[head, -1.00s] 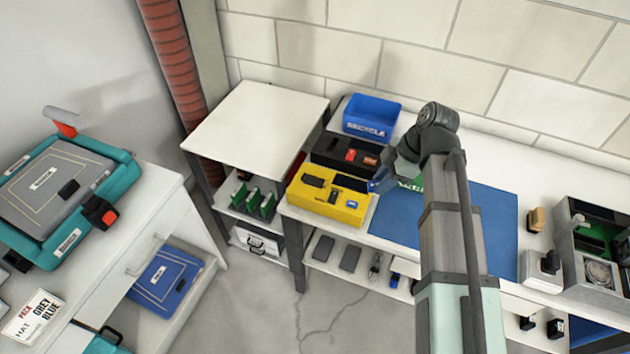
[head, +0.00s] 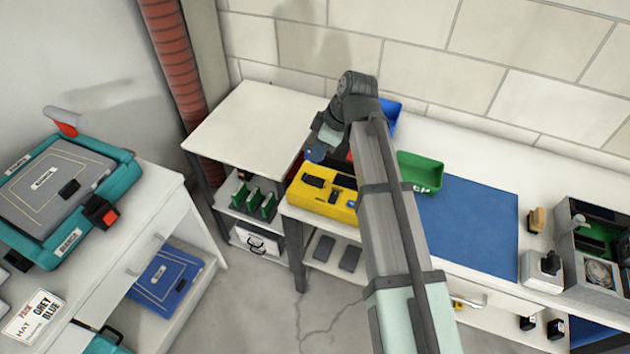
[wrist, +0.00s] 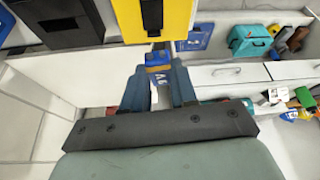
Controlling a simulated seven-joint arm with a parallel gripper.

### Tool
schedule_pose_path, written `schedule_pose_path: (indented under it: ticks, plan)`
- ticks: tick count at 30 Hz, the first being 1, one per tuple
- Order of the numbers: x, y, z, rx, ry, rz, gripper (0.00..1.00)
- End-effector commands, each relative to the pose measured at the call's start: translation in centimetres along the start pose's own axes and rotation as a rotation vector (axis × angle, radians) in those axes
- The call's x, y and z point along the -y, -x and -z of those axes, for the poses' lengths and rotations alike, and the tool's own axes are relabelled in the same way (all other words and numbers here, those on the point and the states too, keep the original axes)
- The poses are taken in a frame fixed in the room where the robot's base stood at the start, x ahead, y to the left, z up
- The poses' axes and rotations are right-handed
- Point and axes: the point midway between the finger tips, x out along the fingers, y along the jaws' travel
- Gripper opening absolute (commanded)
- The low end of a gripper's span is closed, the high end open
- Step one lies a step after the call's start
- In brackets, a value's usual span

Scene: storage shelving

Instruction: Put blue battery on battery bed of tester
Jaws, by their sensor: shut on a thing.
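My gripper (wrist: 160,92), with dark blue fingers, is shut on a blue battery (wrist: 158,76) with a yellowish band, held between the fingertips in the wrist view. In the head view my gripper (head: 316,157) is above the back left part of the yellow tester (head: 322,205), and the battery cannot be made out there. The tester has dark parts on its top; my arm covers its right side. Its yellow body also shows just beyond the fingers in the wrist view (wrist: 181,18). I cannot tell which part is the battery bed, and the battery appears apart from the tester.
A green bin (head: 420,172) stands right of my arm, beside a blue mat (head: 467,225). A blue bin (head: 391,112) is partly hidden behind my arm. A higher white tabletop (head: 250,125) adjoins on the left. Grey test equipment (head: 590,265) stands at far right.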

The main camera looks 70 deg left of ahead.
Motion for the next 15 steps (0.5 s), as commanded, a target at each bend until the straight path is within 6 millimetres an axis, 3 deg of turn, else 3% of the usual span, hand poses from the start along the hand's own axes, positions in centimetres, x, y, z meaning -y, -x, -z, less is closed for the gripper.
schedule_pose_path:
  ticks: [8, 15]
  plan:
    - [-0.2, -0.2, 0.0, 0.001, -0.126, -0.052, 0.00]
    - [-0.2, -2.7, -1.1, 0.001, -0.134, -0.053, 0.00]
